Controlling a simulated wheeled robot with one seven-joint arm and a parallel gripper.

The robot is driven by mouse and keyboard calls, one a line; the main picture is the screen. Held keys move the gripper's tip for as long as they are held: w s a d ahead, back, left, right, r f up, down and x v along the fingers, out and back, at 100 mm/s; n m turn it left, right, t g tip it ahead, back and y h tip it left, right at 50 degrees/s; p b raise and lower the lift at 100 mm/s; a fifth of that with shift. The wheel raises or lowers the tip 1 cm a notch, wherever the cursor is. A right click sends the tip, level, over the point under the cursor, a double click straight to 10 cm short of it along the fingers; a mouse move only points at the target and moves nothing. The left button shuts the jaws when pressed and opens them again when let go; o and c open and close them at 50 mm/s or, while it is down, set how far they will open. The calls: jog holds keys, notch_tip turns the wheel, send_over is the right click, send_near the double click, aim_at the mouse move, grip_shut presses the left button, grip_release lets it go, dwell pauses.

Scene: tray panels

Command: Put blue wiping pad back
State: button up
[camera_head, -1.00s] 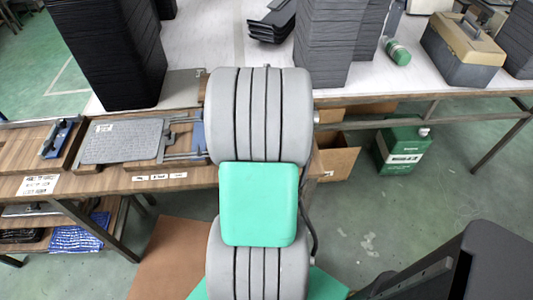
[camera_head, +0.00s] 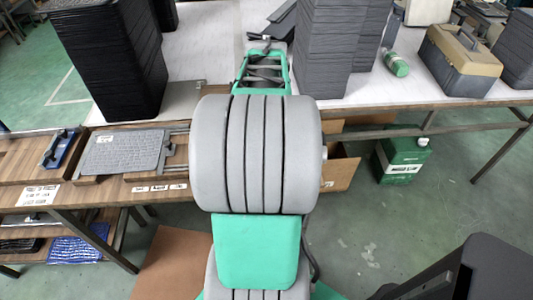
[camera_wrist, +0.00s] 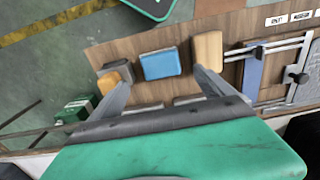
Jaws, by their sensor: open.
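The blue wiping pad (camera_wrist: 161,64) lies flat on the brown wooden bench top in the wrist view. My gripper (camera_wrist: 160,80) is open in that view, with one dark finger on each side of the pad's near edge. The gap between the fingers is empty, and I cannot tell how far above the bench they are. In the head view my arm hides the pad and my gripper.
A metal clamp frame (camera_wrist: 290,55) stands to the right. In the head view, a tall black stack (camera_head: 107,55) and a grey textured plate (camera_head: 122,151) are left of my arm.

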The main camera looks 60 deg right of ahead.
jog(key=w+a+r+n+t, duration=0.1)
jog(key=w+a+n, duration=0.25)
jog(key=a, duration=0.45)
jog(key=w+a+r+n, duration=0.1)
jog(key=w+a+n, duration=0.1)
jog(key=w+a, duration=0.5)
jog(key=s+a+f+n+t, duration=0.1)
jog(key=s+a+n, duration=0.1)
jog(key=a, duration=0.6)
jog(key=s+a+f+n, duration=0.1)
jog(key=a+n, duration=0.1)
jog(key=a, duration=0.6)
jog(key=shift+s+a+t, duration=0.35)
jog(key=shift+t, duration=0.05)
jog(key=shift+r+n, duration=0.15)
jog(key=shift+n, duration=0.1)
notch_tip(320, 180, up, 3)
jog(key=p, duration=0.2)
jog(key=shift+w+p, duration=0.15)
jog(key=shift+p, duration=0.2)
